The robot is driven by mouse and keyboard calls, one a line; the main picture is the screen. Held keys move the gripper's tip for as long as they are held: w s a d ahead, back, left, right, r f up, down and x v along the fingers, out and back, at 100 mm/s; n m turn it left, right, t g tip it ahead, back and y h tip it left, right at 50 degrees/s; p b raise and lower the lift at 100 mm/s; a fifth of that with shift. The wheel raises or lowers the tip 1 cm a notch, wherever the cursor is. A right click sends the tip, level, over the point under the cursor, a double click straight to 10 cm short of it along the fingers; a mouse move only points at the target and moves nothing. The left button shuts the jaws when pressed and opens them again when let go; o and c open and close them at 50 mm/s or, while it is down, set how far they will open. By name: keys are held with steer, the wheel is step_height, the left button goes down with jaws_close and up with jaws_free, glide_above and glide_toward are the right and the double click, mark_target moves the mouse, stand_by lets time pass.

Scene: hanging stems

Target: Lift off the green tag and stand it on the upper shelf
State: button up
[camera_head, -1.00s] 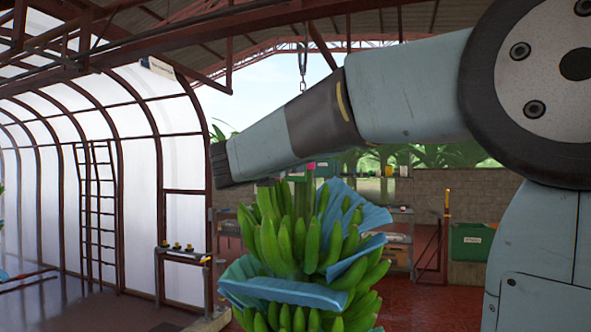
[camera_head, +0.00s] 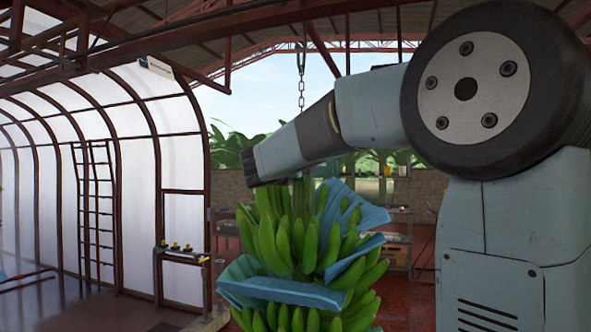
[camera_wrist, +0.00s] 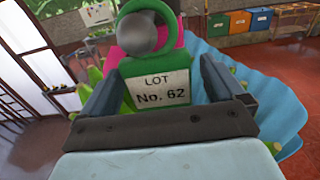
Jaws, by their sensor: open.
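In the wrist view the green tag (camera_wrist: 146,40) has a ring top and a white label reading "LOT No. 62". It stands upright between the two spread fingers of my gripper (camera_wrist: 157,82), with space visible on both sides. A grey rounded thing shows through its ring, and a pink thing (camera_wrist: 172,32) is behind it. In the head view my arm's end is above the hanging green banana bunch (camera_head: 283,240); my fingers and the tag cannot be made out there. A shelf rack (camera_head: 397,222) stands behind the bunch, partly hidden.
Blue sheets (camera_head: 285,288) stick out from the bunch, and one (camera_wrist: 277,95) spreads beside my right finger. A chain (camera_head: 301,80) hangs above. A narrow stand (camera_head: 182,255) with small items is at left. Blue, orange and green bins (camera_wrist: 222,22) line the far wall.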

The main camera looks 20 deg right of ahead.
steer(key=shift+c, duration=0.2)
steer(key=shift+a, duration=0.1)
steer(key=c, duration=1)
steer(key=shift+s+r, duration=0.15)
steer(key=shift+r, duration=0.25)
steer(key=v, duration=1.8)
steer(key=shift+r, duration=0.1)
steer(key=shift+v, duration=4.2)
